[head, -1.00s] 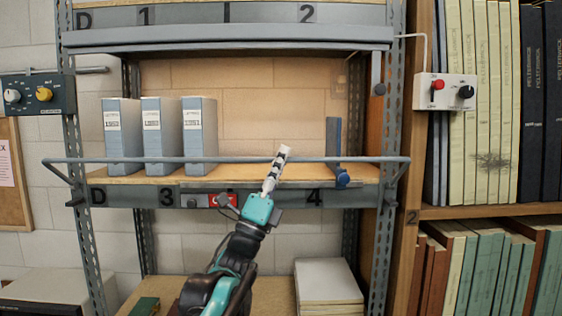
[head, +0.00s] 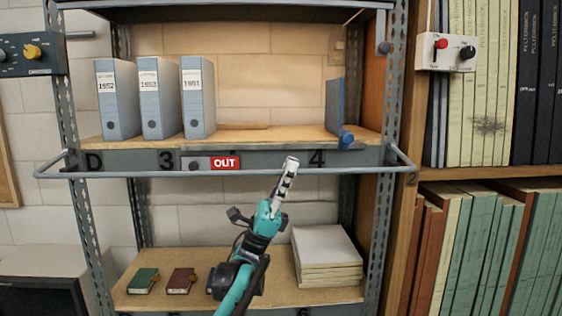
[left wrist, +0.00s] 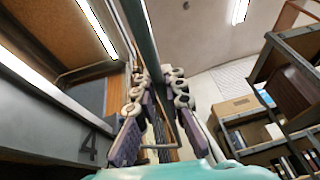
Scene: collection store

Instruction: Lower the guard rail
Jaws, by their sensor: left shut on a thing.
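The guard rail (head: 120,175) is a thin grey bar across the front of the middle shelf. It hangs in front of the lower part of the label strip marked D, 3 and 4, level from side to side. My left gripper (head: 289,168) comes up from below and is shut on the rail, right of its middle. In the left wrist view the rail (left wrist: 142,38) runs between the two pad-lined fingers (left wrist: 159,105). A red OUT plate (head: 225,163) shows on the label strip. My right gripper is not in view.
Several grey binders (head: 159,98) stand on the middle shelf, with a blue bookend (head: 336,105) at its right. Small books (head: 143,281) and a paper stack (head: 326,257) lie on the shelf below. A full bookcase (head: 480,190) stands close on the right.

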